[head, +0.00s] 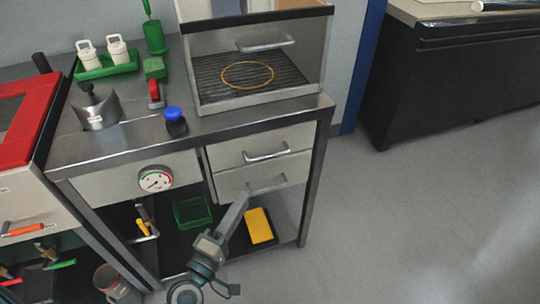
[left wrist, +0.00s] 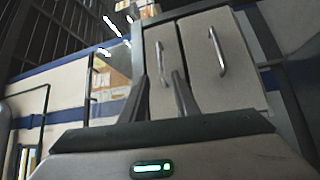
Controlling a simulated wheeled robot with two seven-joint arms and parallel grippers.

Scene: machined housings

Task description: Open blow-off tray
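The bench has two light-fronted drawers, an upper one (head: 235,153) and a lower one (head: 232,184), each with a bar handle. Above them a steel box with a slatted floor (head: 222,85) and a front handle (head: 265,43) stands on the bench top. Nothing readable marks which is the blow-off tray. My left gripper (head: 250,190) is at the lower drawer's handle (head: 275,186). In the left wrist view its two fingers (left wrist: 162,90) are apart, with the near handle (left wrist: 161,60) showing between their tips. Contact cannot be told. Both drawers look shut. My right gripper is not in view.
A gauge (head: 155,179) sits on the bench front at left. Below are a green basket (head: 192,211) and a yellow block (head: 259,226). A blue-topped container (head: 175,121) and a green tray (head: 106,69) with white bottles stand on top. Floor at right is clear.

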